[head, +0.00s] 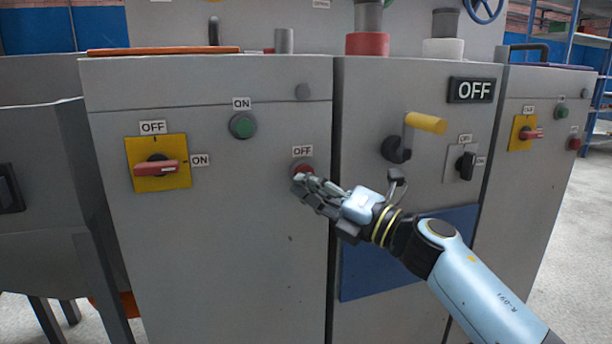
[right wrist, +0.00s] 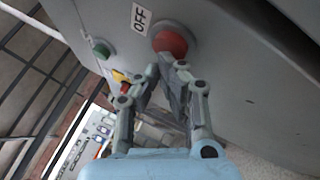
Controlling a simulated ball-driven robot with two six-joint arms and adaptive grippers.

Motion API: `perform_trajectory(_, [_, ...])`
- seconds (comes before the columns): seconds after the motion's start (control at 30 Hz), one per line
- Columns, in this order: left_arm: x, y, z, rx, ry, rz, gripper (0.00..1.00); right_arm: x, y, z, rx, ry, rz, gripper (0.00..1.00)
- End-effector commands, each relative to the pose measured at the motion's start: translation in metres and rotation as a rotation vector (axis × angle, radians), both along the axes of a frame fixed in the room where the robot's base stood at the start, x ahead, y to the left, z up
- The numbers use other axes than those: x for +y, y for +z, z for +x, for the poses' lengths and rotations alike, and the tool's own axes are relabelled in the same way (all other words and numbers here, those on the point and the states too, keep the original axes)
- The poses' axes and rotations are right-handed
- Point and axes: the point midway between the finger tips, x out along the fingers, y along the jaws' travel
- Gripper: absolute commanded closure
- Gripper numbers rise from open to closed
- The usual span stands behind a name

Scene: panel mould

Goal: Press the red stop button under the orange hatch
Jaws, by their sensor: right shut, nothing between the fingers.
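The red stop button (head: 303,169) sits under an OFF label on the left grey cabinet, below the orange hatch (head: 165,50) on that cabinet's top. My right gripper (head: 299,180) is shut and empty, with its fingertips at the button and covering its lower part. In the right wrist view the red button (right wrist: 170,42) shows just beyond the closed fingertips (right wrist: 168,66); I cannot tell whether they touch it. My left gripper is not in view.
A green ON button (head: 242,125) and a yellow-backed red rotary switch (head: 160,165) are to the left on the same panel. A crank with a yellow handle (head: 426,123) sticks out on the middle cabinet, above my right forearm. A blue panel (head: 375,283) lies lower down.

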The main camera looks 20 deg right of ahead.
Motion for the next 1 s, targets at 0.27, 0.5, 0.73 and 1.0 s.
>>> perform_trajectory(0.27, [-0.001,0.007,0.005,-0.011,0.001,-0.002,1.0,-0.001,0.002,-0.013,-0.001,0.0,-0.002,1.0])
perform_trajectory(0.5, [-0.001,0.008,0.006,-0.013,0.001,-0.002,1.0,-0.001,0.001,-0.018,0.0,0.0,0.0,1.0])
perform_trajectory(0.73, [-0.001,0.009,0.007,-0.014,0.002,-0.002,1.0,-0.001,0.001,-0.02,0.0,0.0,0.0,1.0])
perform_trajectory(1.0, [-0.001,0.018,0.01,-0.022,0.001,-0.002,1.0,-0.002,0.002,-0.046,0.0,0.0,0.0,1.0])
